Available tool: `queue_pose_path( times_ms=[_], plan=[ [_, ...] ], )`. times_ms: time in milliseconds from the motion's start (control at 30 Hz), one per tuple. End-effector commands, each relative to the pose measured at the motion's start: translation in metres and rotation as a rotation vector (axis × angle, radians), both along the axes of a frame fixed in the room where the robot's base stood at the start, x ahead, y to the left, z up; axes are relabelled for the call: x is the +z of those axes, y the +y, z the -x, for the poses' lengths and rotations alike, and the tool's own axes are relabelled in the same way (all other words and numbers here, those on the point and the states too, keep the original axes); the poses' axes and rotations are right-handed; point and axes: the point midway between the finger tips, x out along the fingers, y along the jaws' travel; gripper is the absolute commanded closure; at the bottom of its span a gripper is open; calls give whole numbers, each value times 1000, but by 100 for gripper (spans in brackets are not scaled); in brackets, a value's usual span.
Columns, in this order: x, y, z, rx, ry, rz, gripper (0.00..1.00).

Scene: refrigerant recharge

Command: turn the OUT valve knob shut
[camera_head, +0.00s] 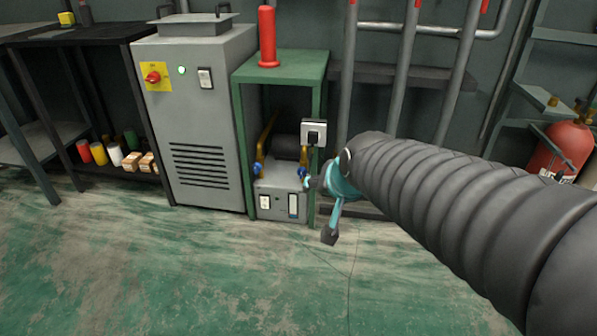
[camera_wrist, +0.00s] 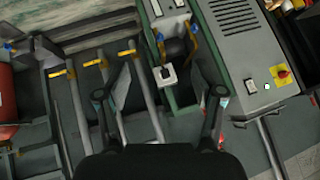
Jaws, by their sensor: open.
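Two blue valve knobs show low in the green stand, above a small grey unit: a left knob (camera_head: 257,168) and a right knob (camera_head: 302,172). No label is readable, so I cannot tell which is OUT. In the wrist view the knobs are small blue spots (camera_wrist: 160,37) (camera_wrist: 187,22) beside yellow hoses. My gripper (camera_head: 318,210) is open and empty, its teal fingers in front of the stand's right side. One fingertip overlaps the picture close to the right knob; contact is not visible. In the wrist view the fingers (camera_wrist: 160,97) are spread wide, with the knobs beyond them.
The green stand (camera_head: 285,66) carries a red cylinder (camera_head: 267,38). A white box with a black front (camera_head: 314,133) sits by its right post. A grey cabinet (camera_head: 196,115) stands left, grey pipes (camera_head: 398,75) and a red tank (camera_head: 565,148) right. The front floor is clear.

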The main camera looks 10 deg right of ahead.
Motion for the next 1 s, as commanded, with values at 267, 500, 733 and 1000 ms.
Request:
queue_pose_path(
  times_ms=[267,500,733,1000],
  plan=[
    [-19,17,-124,-205,-141,-224,32],
    [-54,25,-218,-389,-273,-418,32],
    [-106,27,-291,-553,-404,-601,32],
    [-186,24,-349,-719,-575,-802,32]
  ],
)
